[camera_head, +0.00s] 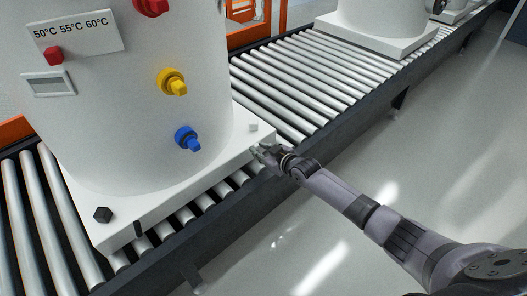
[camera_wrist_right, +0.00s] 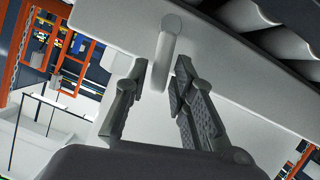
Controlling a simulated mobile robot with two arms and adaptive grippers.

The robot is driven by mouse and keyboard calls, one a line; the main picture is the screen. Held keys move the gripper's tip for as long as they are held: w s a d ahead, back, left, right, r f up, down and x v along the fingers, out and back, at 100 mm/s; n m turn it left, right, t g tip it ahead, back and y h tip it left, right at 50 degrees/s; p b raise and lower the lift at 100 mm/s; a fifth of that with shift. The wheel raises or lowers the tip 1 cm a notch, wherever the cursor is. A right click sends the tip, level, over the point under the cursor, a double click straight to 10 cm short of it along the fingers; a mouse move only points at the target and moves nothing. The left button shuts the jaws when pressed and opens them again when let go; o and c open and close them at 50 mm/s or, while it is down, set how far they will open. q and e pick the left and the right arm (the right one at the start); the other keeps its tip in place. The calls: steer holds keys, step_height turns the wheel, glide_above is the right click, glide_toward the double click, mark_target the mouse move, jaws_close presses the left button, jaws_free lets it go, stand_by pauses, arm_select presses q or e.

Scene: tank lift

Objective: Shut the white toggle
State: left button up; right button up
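The white toggle shows in the right wrist view (camera_wrist_right: 163,52) as a pale upright peg with a rounded end. My right gripper (camera_head: 262,152) is at the edge of that base, close to the block. In the right wrist view my right gripper (camera_wrist_right: 160,76) is open, its fingers apart with the toggle ahead of the gap. I cannot tell whether they touch it. My left gripper is not in view.
The tank stands on a roller conveyor (camera_head: 310,75) with a dark side rail. Another tank stands farther back. Open floor lies at right.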

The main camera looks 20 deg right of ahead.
steer(key=v, duration=1.2)
